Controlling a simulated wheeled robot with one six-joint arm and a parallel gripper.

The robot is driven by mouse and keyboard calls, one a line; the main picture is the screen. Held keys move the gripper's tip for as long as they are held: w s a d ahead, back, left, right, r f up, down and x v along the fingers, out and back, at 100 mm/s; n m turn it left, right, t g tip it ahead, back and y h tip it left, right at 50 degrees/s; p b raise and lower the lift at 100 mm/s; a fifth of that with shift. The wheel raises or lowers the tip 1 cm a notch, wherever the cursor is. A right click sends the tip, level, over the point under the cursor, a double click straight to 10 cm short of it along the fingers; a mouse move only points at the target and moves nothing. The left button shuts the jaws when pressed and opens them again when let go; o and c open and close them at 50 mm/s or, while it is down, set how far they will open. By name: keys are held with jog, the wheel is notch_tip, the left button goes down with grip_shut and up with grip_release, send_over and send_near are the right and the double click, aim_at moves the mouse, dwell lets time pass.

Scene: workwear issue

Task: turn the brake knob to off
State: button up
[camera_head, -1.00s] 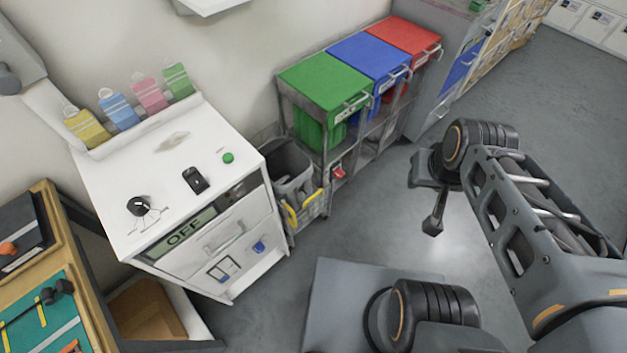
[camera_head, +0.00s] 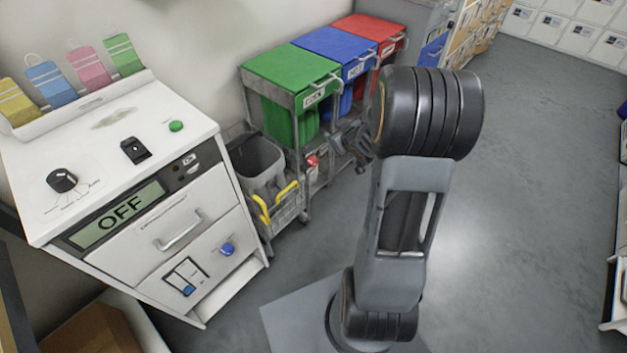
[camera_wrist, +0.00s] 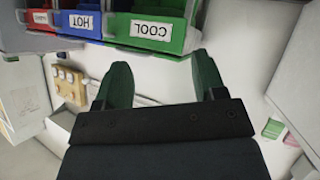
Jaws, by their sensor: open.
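A white cabinet (camera_head: 160,225) stands at the left in the head view. A black pointer knob (camera_head: 62,180) with printed marks around it sits on its top; the lettering is too small to read. A blue knob (camera_head: 228,248) is on its front. I cannot tell by label which one is the brake knob. A display (camera_head: 120,212) on the front edge reads OFF. My gripper (camera_wrist: 162,78) is open and empty in the wrist view, with two dark green fingers apart. It is well away from the cabinet, and my arm hides most of it in the head view.
A black switch (camera_head: 135,150) and a green button (camera_head: 176,126) are also on the cabinet top. A grey cart (camera_head: 262,175) with yellow handles stands beside it. Green (camera_head: 290,68), blue (camera_head: 335,48) and red (camera_head: 368,30) lidded bins stand behind. The floor at right is clear.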

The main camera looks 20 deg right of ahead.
notch_tip(320, 180, down, 12)
jog(key=d+n+t+y+b, duration=0.1)
jog(key=d+t+y+b, duration=0.1)
jog(key=y+b, duration=0.15)
jog(key=t+y+b, duration=0.2)
jog(key=y+b, duration=0.3)
send_near(316, 164)
jog(key=shift+n, duration=0.4)
jog(key=b+x, duration=0.2)
jog(key=x, duration=0.8)
jog(key=shift+a+r+b, duration=0.15)
jog(key=shift+b, duration=0.2)
jog(key=c, duration=0.9)
